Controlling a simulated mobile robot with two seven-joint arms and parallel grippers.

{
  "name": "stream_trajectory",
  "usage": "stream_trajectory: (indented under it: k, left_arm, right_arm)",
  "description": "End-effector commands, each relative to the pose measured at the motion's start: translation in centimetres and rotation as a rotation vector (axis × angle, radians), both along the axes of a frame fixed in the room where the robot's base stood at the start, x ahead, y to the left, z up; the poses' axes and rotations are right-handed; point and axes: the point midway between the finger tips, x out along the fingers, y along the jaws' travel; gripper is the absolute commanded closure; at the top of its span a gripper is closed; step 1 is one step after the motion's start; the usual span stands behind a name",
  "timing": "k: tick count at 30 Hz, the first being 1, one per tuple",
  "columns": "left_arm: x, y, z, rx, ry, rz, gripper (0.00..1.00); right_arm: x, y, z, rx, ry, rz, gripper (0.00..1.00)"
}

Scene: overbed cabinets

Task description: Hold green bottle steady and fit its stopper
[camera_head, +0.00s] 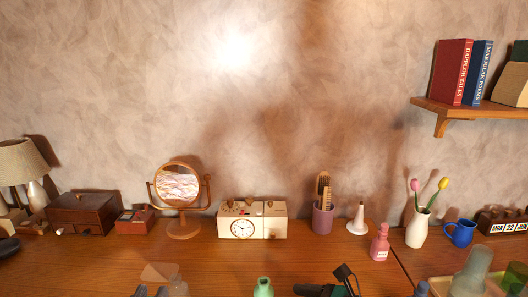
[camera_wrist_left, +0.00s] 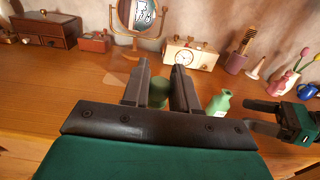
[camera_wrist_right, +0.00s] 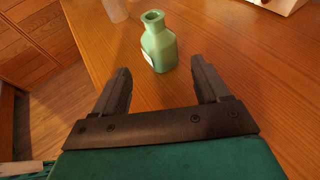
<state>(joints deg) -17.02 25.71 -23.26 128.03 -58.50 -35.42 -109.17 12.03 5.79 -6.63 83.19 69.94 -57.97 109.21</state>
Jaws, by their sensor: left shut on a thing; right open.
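The green bottle (camera_head: 263,288) stands upright on the wooden table, its neck open. It shows whole in the right wrist view (camera_wrist_right: 158,45) and right of the left fingers in the left wrist view (camera_wrist_left: 220,102). My left gripper (camera_wrist_left: 160,82) is shut on a dull green cylindrical piece (camera_wrist_left: 158,95), which looks like the stopper. It is left of the bottle and apart from it. My right gripper (camera_wrist_right: 162,80) is open and empty, with the bottle just beyond its fingertips, in line with the gap. It also shows right of the bottle in the left wrist view (camera_wrist_left: 262,105).
A cream clock box (camera_head: 252,222), a round mirror (camera_head: 178,187) and a pink bottle (camera_head: 380,243) stand along the back. A clear glass-like object (camera_wrist_left: 115,80) is left of my left gripper. A tray (camera_head: 440,286) with glassware is at right. The table edge is near.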

Motion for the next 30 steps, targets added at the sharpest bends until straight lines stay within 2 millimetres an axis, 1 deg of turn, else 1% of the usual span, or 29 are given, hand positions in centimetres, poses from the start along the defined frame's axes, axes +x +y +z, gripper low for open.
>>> stream_trajectory:
  k: [1,7,9,13,18,30]
  left_arm:
    - [0.0,0.0,-1.2,0.0,0.0,0.0,1.0]
    - [0.0,0.0,-3.8,0.0,0.0,0.0,1.0]
    - [0.0,0.0,-3.3,0.0,-0.001,0.0,1.0]
    - [0.0,0.0,-3.6,0.0,0.0,0.0,1.0]
    - [0.0,0.0,-3.9,0.0,0.0,0.0,1.0]
    - [0.0,0.0,-3.9,0.0,0.0,0.0,1.0]
  right_arm:
    - [0.4,0.7,-0.8,0.002,-0.003,0.002,0.26]
    - [1.8,3.1,-1.9,0.001,-0.004,0.001,0.26]
    - [2.3,3.9,-1.7,0.003,-0.001,0.001,0.26]
    - [3.1,5.2,-2.2,0.001,-0.001,0.0,0.26]
    - [3.7,6.3,-2.7,0.001,-0.002,0.0,0.26]
    - [3.9,6.6,-2.8,-0.001,-0.002,0.0,0.26]
